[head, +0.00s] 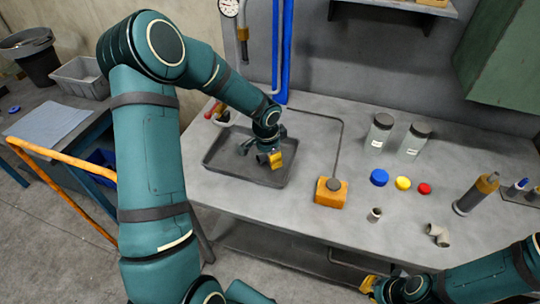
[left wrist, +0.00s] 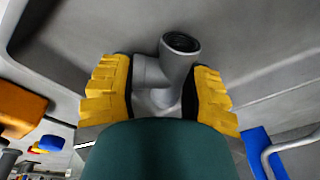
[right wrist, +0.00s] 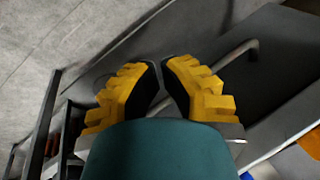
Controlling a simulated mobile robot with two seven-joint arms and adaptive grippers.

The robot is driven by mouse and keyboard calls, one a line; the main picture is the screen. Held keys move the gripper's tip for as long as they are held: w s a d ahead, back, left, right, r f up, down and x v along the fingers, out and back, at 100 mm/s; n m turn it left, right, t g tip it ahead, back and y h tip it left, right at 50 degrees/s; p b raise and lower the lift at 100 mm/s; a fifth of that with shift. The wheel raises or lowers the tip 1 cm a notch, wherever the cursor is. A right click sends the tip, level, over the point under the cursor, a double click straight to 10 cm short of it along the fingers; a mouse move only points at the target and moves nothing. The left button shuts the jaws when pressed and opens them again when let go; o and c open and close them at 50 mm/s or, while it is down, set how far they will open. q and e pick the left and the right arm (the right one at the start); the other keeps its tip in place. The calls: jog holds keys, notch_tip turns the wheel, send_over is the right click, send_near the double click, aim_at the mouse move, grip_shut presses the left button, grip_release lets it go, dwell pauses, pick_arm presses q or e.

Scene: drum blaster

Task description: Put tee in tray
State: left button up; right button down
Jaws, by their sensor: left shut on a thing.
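The tee (left wrist: 168,72) is a grey pipe piece held between the yellow fingers of my left gripper (left wrist: 163,90). In the head view, my left gripper (head: 270,160) is over the right part of the dark shallow tray (head: 225,168), pointing down and shut on the tee. The tee is mostly hidden by the fingers there, and I cannot tell whether it touches the tray floor. The tray surface also shows around the tee in the left wrist view (left wrist: 75,55). My right gripper (right wrist: 158,75) is empty with fingertips almost together, below the table's front edge (head: 368,284).
An orange block (head: 330,193) stands right of the tray. Blue (head: 379,177), yellow (head: 403,183) and red (head: 424,189) caps lie further right, near two jars (head: 379,132). A pale pipe elbow (head: 438,235) and a small cylinder (head: 374,215) sit near the front.

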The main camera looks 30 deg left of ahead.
aim_at(267, 160)
pick_arm(q)
jog(key=o, duration=1.2)
jog(key=shift+f, duration=0.15)
jog(key=shift+r+p, duration=0.3)
jog(key=shift+r, duration=0.25)
notch_tip(267, 160, up, 11)
jog(key=s+p, duration=0.1)
jog(key=p, duration=0.1)
jog(key=shift+s+p, duration=0.35)
